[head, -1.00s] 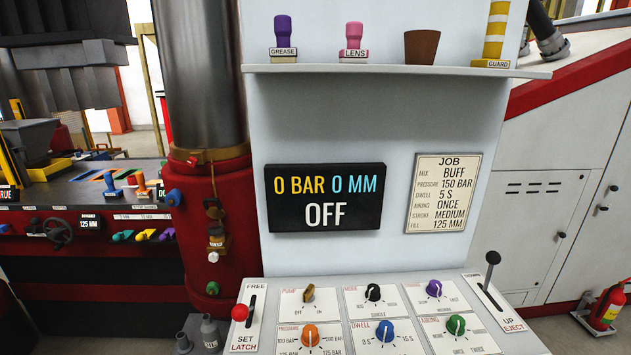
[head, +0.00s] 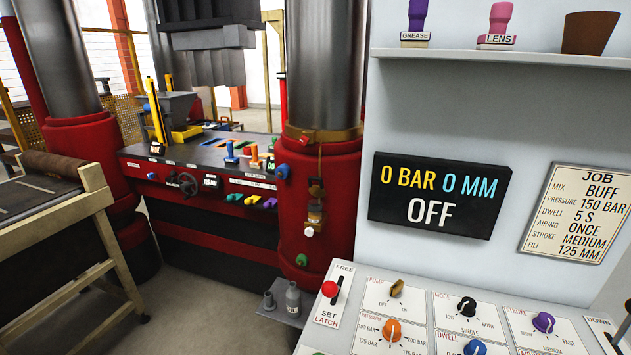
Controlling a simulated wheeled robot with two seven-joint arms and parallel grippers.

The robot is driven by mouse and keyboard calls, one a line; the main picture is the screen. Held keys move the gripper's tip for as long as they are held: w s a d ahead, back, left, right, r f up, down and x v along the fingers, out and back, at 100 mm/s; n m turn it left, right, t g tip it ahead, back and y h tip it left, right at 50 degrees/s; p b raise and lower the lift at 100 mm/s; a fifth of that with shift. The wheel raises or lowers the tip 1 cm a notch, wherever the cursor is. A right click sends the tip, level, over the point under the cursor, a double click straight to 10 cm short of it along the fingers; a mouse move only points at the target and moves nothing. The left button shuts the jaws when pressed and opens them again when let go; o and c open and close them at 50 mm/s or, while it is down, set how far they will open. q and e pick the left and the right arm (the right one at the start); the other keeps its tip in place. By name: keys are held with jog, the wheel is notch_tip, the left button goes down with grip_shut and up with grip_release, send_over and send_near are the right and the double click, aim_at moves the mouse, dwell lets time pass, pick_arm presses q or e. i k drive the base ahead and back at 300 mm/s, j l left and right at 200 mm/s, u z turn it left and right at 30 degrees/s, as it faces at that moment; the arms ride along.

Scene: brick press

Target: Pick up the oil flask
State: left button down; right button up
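Neither of my grippers is in view, and nothing is touching the bottle.
The sloped control console (head: 410,320) stands right of the shelf. A red press column base (head: 325,240) with small brass fittings rises behind it. A roller table (head: 65,200) is at the left. Grey floor (head: 190,310) between them is clear.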

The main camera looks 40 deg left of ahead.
aim_at(293, 294)
jog(key=u, duration=1.4)
jog(key=i+j+u, duration=0.15)
jog(key=j, duration=0.5)
jog(key=k, duration=0.05)
